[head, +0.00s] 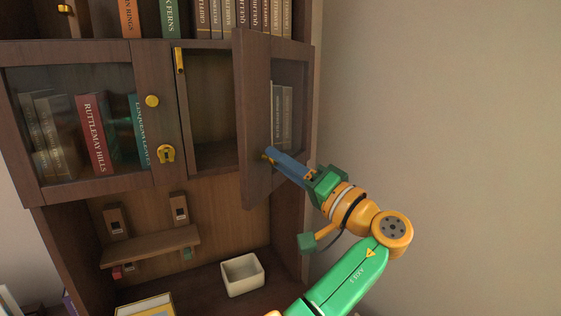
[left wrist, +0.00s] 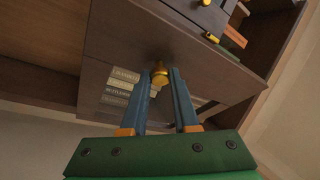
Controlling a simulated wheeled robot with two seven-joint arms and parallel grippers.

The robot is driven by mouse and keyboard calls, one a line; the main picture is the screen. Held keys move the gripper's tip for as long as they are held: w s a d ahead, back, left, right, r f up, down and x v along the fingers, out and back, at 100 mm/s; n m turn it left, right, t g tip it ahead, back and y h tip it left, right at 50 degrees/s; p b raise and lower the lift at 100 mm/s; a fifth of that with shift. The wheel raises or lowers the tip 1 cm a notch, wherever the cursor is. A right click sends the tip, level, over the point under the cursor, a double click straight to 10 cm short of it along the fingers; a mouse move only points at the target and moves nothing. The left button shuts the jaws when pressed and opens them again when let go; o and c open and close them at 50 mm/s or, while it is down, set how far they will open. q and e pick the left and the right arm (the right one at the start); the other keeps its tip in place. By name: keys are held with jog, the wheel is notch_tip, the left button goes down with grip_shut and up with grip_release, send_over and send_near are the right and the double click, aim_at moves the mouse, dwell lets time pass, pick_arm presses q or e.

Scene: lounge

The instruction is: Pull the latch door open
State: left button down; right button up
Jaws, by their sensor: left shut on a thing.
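The latch door (head: 255,110) is the right glass-fronted door of the dark wooden cabinet. It stands swung outward, with the compartment (head: 210,115) behind it showing at its left. My left gripper (head: 273,157) is shut on the door's brass knob, mostly hidden by the fingers in the head view. In the left wrist view, the knob (left wrist: 160,75) sits between the blue fingertips, against the door's brown frame (left wrist: 160,45). A brass latch piece (head: 180,61) is on the upright left of the opening. My right gripper is not in view.
The left glass door (head: 80,120) is shut, with a brass knob (head: 152,101) and a keyhole plate (head: 166,154). Books line the shelf above. A white square bowl (head: 242,275) stands on the lower surface. A bare wall (head: 440,120) is at the right.

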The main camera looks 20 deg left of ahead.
aim_at(264, 132)
pick_arm(q)
jog(key=c, duration=0.7)
grip_release()
jog(key=shift+d, duration=0.1)
jog(key=shift+o, duration=0.2)
jog(key=shift+r+b, duration=0.5)
jog(key=shift+r, duration=0.15)
notch_tip(264, 132, up, 2)
jog(key=shift+s+d+r+b, duration=0.15)
jog(key=shift+s+r+b, duration=0.15)
jog(key=shift+b, duration=0.45)
jog(key=s+d+r+b, duration=0.3)
jog(key=s+r, duration=0.6)
jog(key=s, duration=0.3)
jog(key=shift+s+d, duration=0.4)
jog(key=shift+d, duration=0.1)
